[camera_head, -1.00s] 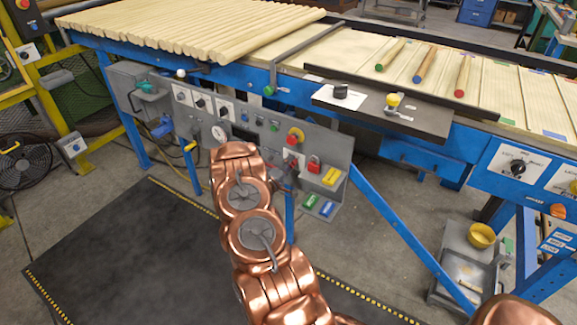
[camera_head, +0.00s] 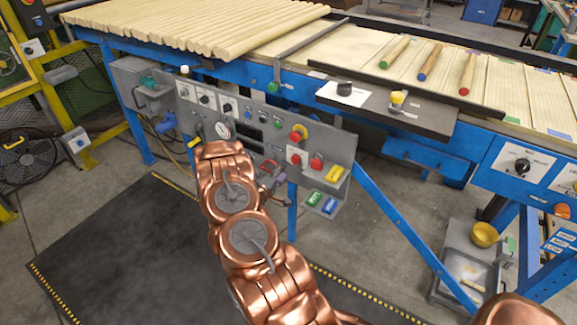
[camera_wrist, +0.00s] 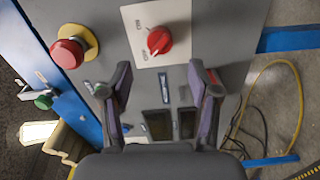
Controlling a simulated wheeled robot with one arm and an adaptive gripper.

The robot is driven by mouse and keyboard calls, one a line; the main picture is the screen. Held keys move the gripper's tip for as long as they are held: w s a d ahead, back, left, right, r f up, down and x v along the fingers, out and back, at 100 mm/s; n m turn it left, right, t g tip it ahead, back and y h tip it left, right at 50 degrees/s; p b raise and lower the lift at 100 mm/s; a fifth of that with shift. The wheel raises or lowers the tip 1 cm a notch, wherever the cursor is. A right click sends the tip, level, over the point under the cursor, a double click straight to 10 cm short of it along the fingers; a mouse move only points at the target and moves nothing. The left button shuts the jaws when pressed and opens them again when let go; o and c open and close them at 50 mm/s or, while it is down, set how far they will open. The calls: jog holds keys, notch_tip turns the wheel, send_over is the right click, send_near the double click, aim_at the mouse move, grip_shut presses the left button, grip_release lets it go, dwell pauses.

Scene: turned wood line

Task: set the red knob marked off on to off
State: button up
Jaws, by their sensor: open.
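The red knob (camera_wrist: 159,40) sits on a white plate on the grey control panel, beyond my fingertips in the wrist view. In the head view the red knob (camera_head: 296,158) is on the panel's right part, below the red mushroom button. My gripper (camera_wrist: 160,76) is open and empty, its two fingers spread and apart from the knob. In the head view my gripper (camera_head: 270,177) is small, left of and below the knob, and partly hidden by my arm.
A red mushroom button (camera_wrist: 69,52) on a yellow base is close to the knob. A red item (camera_head: 316,162) and a yellow box (camera_head: 335,174) are to its right. Green and blue boxes (camera_head: 321,203) sit on a low shelf. A blue diagonal brace (camera_head: 395,215) stands at right.

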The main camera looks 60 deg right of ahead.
jog(key=shift+s+a, duration=0.1)
jog(key=shift+a, duration=2.6)
